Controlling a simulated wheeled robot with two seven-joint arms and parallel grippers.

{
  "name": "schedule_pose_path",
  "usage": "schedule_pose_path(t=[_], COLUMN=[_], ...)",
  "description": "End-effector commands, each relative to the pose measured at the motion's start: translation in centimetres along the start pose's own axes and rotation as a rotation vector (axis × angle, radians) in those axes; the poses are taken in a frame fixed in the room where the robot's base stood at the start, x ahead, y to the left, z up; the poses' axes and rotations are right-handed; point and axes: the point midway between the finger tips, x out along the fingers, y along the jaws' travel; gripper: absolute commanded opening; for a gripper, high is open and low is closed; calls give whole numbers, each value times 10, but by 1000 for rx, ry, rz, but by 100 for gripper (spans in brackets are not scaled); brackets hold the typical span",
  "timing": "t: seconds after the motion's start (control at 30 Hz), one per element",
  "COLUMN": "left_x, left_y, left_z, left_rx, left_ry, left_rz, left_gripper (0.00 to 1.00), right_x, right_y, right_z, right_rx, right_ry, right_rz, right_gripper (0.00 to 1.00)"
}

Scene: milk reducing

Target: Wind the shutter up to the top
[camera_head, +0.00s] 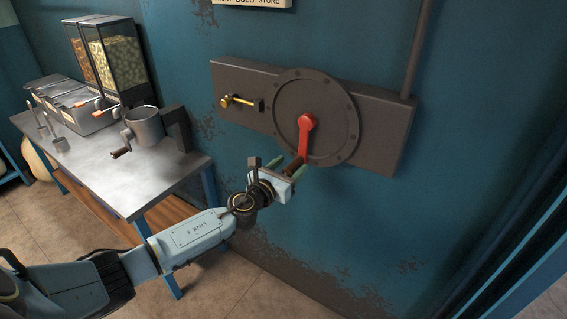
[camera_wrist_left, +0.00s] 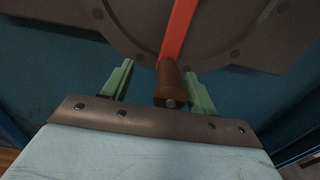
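A red crank arm (camera_head: 304,134) with a brown handle (camera_head: 294,165) sits on a round grey plate (camera_head: 340,120) on the wall. The crank points down and slightly left. My left gripper (camera_head: 289,167) is at the handle. In the left wrist view the handle (camera_wrist_left: 168,84) stands between the two green fingers of the left gripper (camera_wrist_left: 160,88), nearer the right finger, with a clear gap on the left. The left gripper is open around it. The shutter is not in view. My right gripper is not in view.
A brass bolt (camera_head: 241,101) is on the grey wall panel (camera_head: 388,125) left of the crank plate. A metal table (camera_head: 150,185) at left holds a grinder-like pot (camera_head: 146,126), dispensers (camera_head: 118,60) and bins. A pipe (camera_head: 417,50) runs up the wall.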

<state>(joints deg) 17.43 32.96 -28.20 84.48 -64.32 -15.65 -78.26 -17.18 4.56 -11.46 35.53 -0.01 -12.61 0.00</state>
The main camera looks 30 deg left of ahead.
Motion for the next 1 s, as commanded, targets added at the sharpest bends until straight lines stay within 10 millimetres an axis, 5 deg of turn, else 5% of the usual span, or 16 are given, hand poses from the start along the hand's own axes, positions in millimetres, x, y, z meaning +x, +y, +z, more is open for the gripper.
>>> schedule_pose_path(t=[0.37, 1.0], left_x=[-6, -83], left_y=[2, 2], left_z=[2, 2], left_rx=[1, 1], left_ry=[-3, -4], left_rz=[2, 3], left_gripper=[62, 62], right_x=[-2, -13], right_y=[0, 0], right_z=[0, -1], right_rx=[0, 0], right_ry=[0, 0], right_rz=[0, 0], right_gripper=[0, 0])
